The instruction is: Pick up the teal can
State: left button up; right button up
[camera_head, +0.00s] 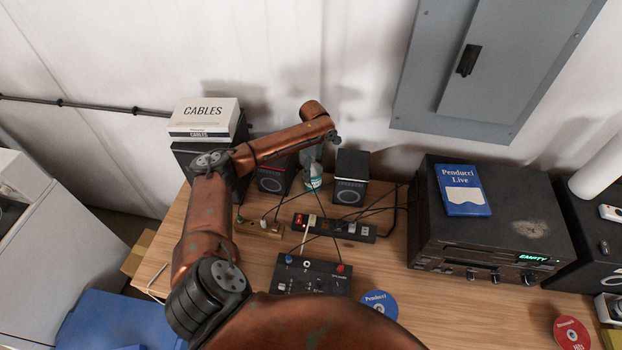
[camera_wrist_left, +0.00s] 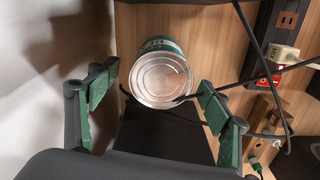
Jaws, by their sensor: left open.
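The teal can (camera_head: 313,183) stands upright on the wooden desk between two small black speakers, partly hidden by my left gripper (camera_head: 312,155). In the left wrist view, the can (camera_wrist_left: 160,79) shows its round silver lid and a teal band on its side. My left gripper (camera_wrist_left: 156,98) is open, pointing down at the can from above. Its two green-padded fingers are on either side of the lid in the picture, with nothing between them gripped. A black cable passes close by the can's lid edge. My right gripper is not in view.
A power strip (camera_head: 334,228) with several black cables lies in front, and a black mixer (camera_head: 310,277) nearer. The wall is close behind. A large amplifier (camera_head: 490,240) is at right.

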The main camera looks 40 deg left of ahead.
pick_arm(q)
notch_tip(320, 180, down, 5)
jog(key=shift+s+r+p, duration=0.1)
jog(key=shift+p, duration=0.25)
jog(key=shift+c, duration=0.4)
jog(key=c, duration=1.6)
